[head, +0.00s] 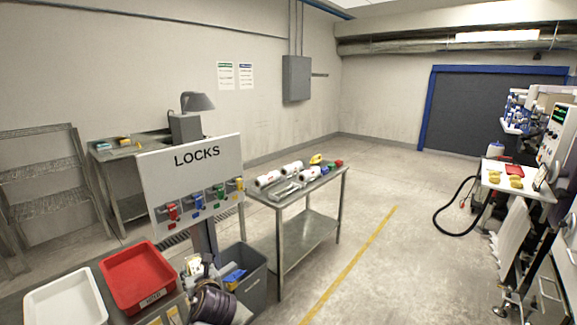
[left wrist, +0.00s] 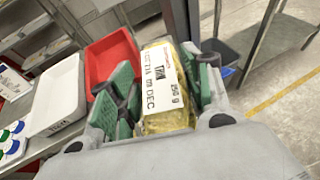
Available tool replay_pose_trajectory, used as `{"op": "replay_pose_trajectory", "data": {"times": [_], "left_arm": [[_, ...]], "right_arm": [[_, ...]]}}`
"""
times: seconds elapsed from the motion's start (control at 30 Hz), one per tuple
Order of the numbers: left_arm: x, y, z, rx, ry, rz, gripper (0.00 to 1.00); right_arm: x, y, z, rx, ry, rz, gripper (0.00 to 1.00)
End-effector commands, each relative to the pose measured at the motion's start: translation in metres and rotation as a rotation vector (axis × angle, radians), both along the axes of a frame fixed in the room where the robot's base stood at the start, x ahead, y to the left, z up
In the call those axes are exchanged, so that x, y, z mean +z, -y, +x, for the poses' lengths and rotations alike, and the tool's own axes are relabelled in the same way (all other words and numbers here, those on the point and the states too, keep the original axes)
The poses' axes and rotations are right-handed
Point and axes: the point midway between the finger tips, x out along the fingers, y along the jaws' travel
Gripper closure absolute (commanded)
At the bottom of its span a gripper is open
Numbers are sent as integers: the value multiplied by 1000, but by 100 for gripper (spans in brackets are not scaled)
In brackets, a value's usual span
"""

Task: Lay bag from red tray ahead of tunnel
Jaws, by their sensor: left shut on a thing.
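My left gripper (left wrist: 163,92) is shut on a yellow bag (left wrist: 168,121) with a white label, its green-padded fingers on both sides of it. The label reads a date and "250 g". In the head view my left gripper (head: 206,273) is low, just right of the red tray (head: 140,276), and the bag is mostly hidden there. The red tray looks empty in the head view; it also shows behind the gripper in the left wrist view (left wrist: 108,52). I cannot make out the tunnel in either view. My right gripper is not in view.
A white tray (head: 66,301) stands left of the red tray. The LOCKS board (head: 192,178) rises behind them. A grey bin (head: 252,283) is right of my gripper. A steel table (head: 312,220) holds rolls. Machinery (head: 553,140) stands far right, across open floor.

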Motion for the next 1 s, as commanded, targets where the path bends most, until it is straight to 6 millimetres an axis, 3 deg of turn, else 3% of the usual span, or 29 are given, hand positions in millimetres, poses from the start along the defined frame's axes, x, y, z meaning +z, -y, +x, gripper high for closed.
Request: {"op": "replay_pose_trajectory", "data": {"times": [0.2,0.53,1.0], "left_arm": [[10,21,2,-110,1,4,82],[7,45,-6,-245,1,5,82],[-31,65,-36,-409,-4,4,82]], "right_arm": [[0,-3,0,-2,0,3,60],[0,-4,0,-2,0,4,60],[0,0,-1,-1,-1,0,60]]}}
